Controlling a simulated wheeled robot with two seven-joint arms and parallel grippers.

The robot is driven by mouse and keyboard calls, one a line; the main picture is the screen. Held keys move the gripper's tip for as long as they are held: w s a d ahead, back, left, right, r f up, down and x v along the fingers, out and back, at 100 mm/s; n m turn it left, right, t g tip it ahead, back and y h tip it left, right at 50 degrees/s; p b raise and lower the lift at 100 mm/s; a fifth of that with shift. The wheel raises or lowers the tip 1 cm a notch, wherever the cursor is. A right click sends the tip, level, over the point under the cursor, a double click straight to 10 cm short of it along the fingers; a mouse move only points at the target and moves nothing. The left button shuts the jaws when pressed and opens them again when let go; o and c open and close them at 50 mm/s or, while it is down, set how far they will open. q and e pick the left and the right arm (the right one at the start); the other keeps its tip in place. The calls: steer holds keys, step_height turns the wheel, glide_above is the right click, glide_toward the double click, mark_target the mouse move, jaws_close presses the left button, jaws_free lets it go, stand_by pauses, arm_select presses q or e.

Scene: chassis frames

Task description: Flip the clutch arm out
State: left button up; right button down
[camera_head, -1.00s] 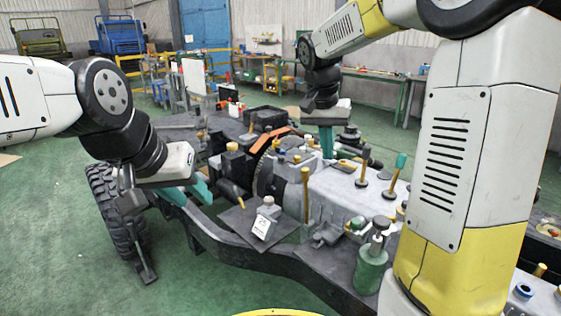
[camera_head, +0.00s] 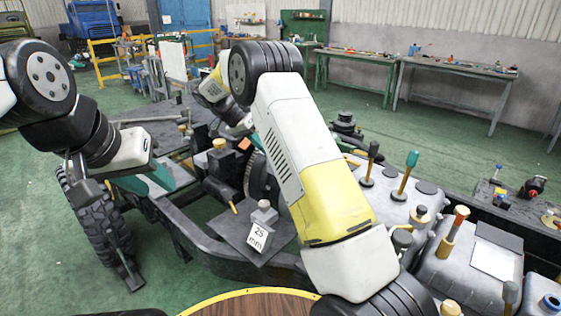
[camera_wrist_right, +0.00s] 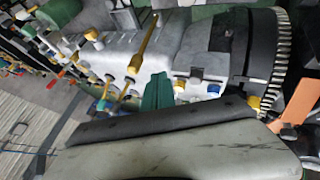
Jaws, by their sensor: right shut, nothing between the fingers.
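An orange lever-like part (camera_wrist_right: 303,98), possibly the clutch arm, lies beside the toothed flywheel (camera_wrist_right: 282,62) in the right wrist view. In the head view only a small orange bit (camera_head: 244,143) shows; my right arm hides the rest. My right gripper (camera_wrist_right: 158,92) is shut and empty, its teal fingers over the grey engine housing, left of the flywheel and apart from the orange part.
The dark chassis frame (camera_head: 190,236) carries a tyre (camera_head: 90,210) at left. A block marked "25 mm" (camera_head: 260,237) sits on a dark plate. Upright levers (camera_head: 405,172) and a grey box (camera_head: 480,253) stand at right. Workbenches (camera_head: 450,68) line the far wall; green floor is free between.

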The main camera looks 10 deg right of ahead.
steer(key=s+d+f, duration=0.3)
steer(key=d+f, duration=0.4)
steer(key=d, duration=0.2)
steer(key=shift+d+f, duration=0.15)
steer(key=shift+f, duration=0.05)
stand_by(0.3)
